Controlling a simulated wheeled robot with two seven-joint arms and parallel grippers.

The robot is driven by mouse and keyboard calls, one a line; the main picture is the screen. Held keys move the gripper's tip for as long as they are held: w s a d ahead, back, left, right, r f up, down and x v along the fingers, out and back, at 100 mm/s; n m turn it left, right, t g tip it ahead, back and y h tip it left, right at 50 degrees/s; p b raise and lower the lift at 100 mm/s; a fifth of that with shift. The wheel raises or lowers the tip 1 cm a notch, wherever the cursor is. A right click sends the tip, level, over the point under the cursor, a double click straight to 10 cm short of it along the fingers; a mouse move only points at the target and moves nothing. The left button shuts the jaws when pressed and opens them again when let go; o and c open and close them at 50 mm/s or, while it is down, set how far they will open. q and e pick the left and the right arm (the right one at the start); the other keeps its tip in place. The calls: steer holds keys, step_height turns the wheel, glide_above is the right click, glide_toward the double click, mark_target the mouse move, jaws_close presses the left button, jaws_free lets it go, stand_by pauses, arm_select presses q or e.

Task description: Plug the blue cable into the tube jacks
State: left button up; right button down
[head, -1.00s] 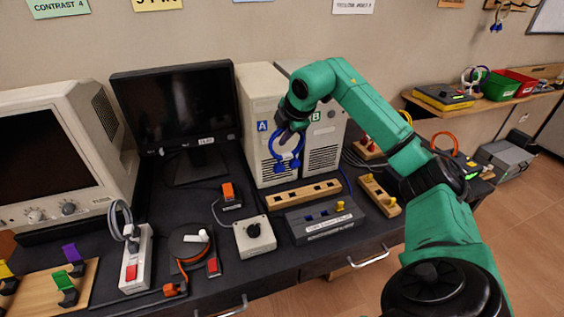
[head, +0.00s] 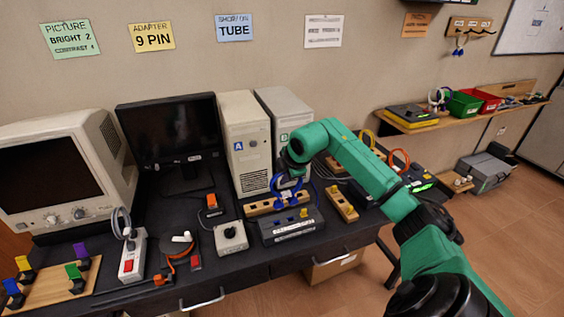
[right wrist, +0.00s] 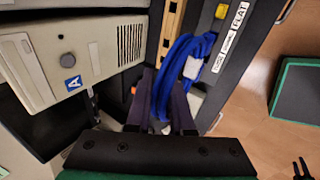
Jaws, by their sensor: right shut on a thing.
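My right gripper (head: 291,170) is shut on the looped blue cable (head: 287,190). It holds the cable low over the wooden strip (head: 256,208) and the black box (head: 273,236) in front of the towers. In the right wrist view the gripper's dark fingers (right wrist: 162,98) are around the blue cable (right wrist: 203,45), with a pale part in its loop. The box beneath has a yellow piece (right wrist: 222,11) and a "FLAT" label. The plug ends are not clear, and I cannot tell which sockets are the tube jacks. My left gripper is not in view.
A white tube monitor (head: 50,165) and a dark flat screen (head: 168,130) stand at left. Computer towers (head: 243,135) stand close behind the cable. A grey knob box (head: 230,238) and a wooden block (head: 341,204) flank the black box. A "SHOW ON TUBE" sign (head: 234,27) hangs above.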

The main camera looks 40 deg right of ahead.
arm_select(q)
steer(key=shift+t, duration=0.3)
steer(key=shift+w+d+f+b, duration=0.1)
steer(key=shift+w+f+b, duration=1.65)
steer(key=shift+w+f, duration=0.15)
arm_select(e)
step_height(320, 180, down, 6)
steer(key=w, duration=0.1)
steer(key=shift+w+f, duration=0.15)
arm_select(q)
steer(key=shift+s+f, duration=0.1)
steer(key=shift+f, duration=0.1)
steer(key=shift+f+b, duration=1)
steer(key=shift+b, duration=0.2)
arm_select(e)
steer(key=shift+f, duration=1)
steer(key=shift+c, duration=0.4)
jaws_free()
